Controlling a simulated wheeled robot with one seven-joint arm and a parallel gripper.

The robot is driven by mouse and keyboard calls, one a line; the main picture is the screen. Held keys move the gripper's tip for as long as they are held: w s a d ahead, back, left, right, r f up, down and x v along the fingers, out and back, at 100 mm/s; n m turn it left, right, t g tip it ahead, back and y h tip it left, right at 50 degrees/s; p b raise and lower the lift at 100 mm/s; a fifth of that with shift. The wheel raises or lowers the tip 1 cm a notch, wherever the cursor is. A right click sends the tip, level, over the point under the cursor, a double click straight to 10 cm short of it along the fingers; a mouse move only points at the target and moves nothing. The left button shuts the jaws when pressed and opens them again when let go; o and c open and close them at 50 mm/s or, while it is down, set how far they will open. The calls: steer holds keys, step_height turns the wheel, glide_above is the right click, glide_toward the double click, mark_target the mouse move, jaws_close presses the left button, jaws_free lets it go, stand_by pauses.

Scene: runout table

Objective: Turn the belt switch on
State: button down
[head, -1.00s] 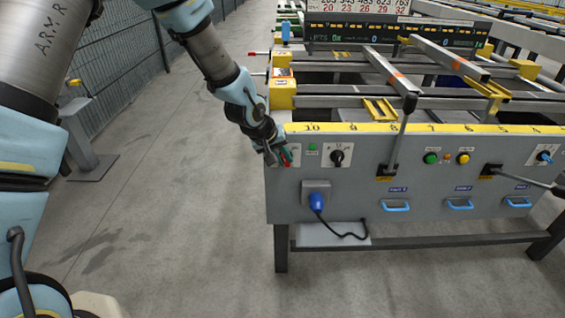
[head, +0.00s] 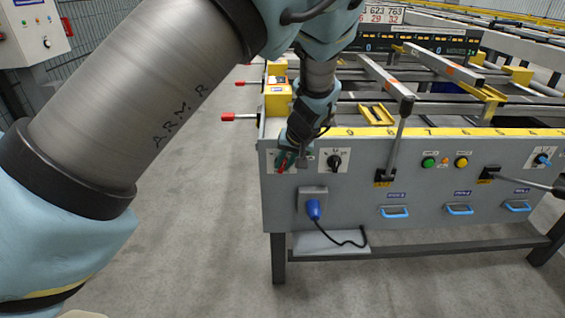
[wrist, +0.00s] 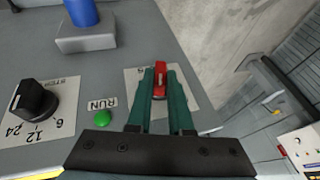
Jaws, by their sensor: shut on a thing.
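A red switch handle (wrist: 160,68) sits on a pale plate (wrist: 133,80) at the left end of the grey control panel (head: 350,205). I take it to be the belt switch; its plate lettering is mostly hidden. My gripper (wrist: 161,86) has its green fingers closed around the red handle. In the head view my gripper (head: 286,160) is at the panel's upper left, and the red handle (head: 281,168) shows just below it. A green RUN lamp (wrist: 103,118) is beside the plate. My arm hides part of this corner in the head view.
A black rotary knob (head: 335,161) is right of the switch, and a blue plug (head: 313,208) is below. Open floor (head: 200,200) lies left of the table.

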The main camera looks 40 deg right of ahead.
steer(key=t+y, duration=0.2)
steer(key=m+t+y, duration=0.1)
steer(key=shift+s+d+f+t+y, duration=0.25)
steer(key=shift+d+f+t+y, duration=0.05)
steer(key=shift+y, duration=0.1)
stand_by(0.4)
steer(key=c, duration=0.8)
jaws_free()
steer(key=b+v, duration=0.1)
steer(key=v, duration=0.9)
steer(key=shift+s+d+r, duration=0.15)
steer(key=shift+s, duration=0.15)
